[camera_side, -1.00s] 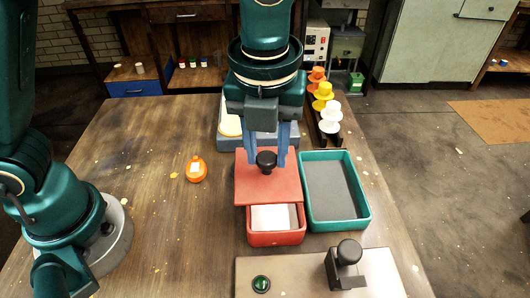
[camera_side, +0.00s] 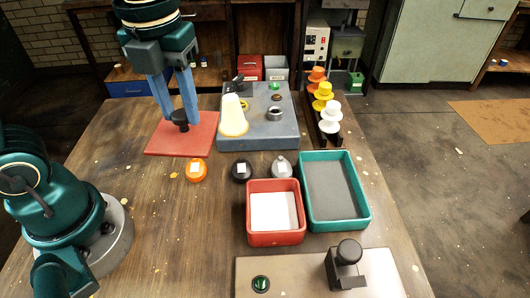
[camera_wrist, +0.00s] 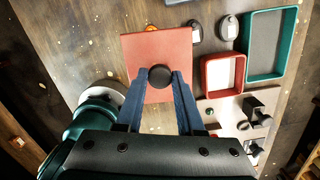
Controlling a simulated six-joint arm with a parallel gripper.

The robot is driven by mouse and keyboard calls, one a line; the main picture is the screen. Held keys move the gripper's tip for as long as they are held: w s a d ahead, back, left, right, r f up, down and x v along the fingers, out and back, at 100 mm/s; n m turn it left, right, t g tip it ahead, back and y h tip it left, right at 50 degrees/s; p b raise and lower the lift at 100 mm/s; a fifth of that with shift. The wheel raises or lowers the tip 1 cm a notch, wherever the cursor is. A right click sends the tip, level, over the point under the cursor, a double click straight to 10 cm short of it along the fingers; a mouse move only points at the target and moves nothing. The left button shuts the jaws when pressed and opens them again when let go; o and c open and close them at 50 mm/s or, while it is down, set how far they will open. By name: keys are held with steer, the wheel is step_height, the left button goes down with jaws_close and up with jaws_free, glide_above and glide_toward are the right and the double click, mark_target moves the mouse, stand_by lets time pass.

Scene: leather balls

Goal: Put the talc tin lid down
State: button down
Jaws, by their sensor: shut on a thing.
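The talc tin lid (camera_side: 160,140) is a flat red square plate with a black knob (camera_side: 180,121). My gripper (camera_side: 178,112) is shut on that knob, with one blue finger on each side. The lid is level over the back left of the table; I cannot tell whether it touches the wood. In the wrist view the lid (camera_wrist: 150,50) lies beyond my fingers (camera_wrist: 160,84). The red talc tin (camera_side: 275,239) stands open at the front middle with white content (camera_side: 273,211) inside, well away from the lid.
An orange ball (camera_side: 196,170) is just in front of the lid. A black ball (camera_side: 242,171) and a grey ball (camera_side: 281,167) sit behind the tin. A blue-grey block (camera_side: 258,137) is close right of the lid. A teal tray (camera_side: 365,212) stands beside the tin.

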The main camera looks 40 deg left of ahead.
mark_target(161, 132)
steer(key=shift+s+a+f+n, duration=0.15)
steer(key=shift+s+a, duration=0.3)
steer(key=shift+s, duration=0.2)
steer(key=shift+s+a+f+n, duration=0.15)
steer(key=shift+s+a, duration=0.25)
steer(key=shift+s, duration=0.2)
steer(key=shift+s+a, duration=0.25)
steer(key=shift+s, duration=0.1)
steer(key=shift+n, duration=0.3)
steer(key=shift+s+d+f, duration=0.35)
steer(key=shift+d+f, duration=1.45)
steer(key=shift+d, duration=0.05)
steer(key=shift+s+d+f, duration=0.3)
steer(key=shift+d+f, duration=1.45)
steer(key=shift+d, duration=0.15)
steer(key=shift+s+d+f, duration=0.35)
steer(key=shift+d+f, duration=1.45)
steer(key=shift+d, duration=0.05)
steer(key=shift+f, duration=0.35)
steer(key=shift+f, duration=0.1)
steer(key=c, duration=0.5)
jaws_free()
